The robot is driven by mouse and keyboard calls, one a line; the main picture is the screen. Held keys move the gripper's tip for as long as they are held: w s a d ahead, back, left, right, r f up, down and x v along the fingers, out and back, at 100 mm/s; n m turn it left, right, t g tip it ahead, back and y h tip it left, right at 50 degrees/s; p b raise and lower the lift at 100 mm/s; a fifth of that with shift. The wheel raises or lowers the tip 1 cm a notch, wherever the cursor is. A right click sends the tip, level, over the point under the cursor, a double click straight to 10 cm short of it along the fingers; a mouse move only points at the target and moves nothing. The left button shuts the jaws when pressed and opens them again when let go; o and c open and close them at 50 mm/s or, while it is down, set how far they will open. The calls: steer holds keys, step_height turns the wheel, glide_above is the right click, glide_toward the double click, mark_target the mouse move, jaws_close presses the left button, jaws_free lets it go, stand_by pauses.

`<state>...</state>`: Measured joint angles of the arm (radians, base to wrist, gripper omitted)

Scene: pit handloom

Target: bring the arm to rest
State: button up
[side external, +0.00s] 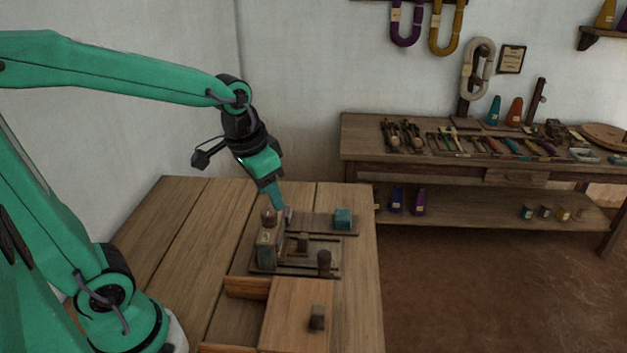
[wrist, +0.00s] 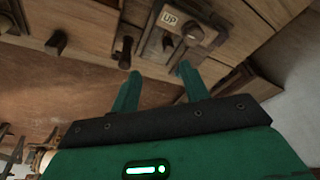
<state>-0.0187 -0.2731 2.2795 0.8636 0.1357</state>
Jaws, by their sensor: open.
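My gripper (side external: 279,200) is at the end of my green arm, pointing down over the far part of the wooden table (side external: 180,230). In the wrist view the two green fingers of my gripper (wrist: 157,84) stand apart with nothing between them. In the side view the fingertips are close to a block with a round knob (side external: 267,250), and I cannot tell whether they touch it. The same block, marked "UP", shows in the wrist view (wrist: 172,22) beyond the fingers.
A wooden box with a sliding-type lid (side external: 290,310) and a knob (side external: 317,317) lies nearer. A tool bench (side external: 360,150) stands behind at right. The table's left part is bare.

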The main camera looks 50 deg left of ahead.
steer(key=s+r+n+t, duration=0.1)
steer(key=s+r+t, duration=0.1)
steer(key=s, duration=0.6)
steer(key=shift+s+d+r, duration=0.3)
steer(key=shift+s+r, duration=0.05)
steer(key=shift+r, duration=0.35)
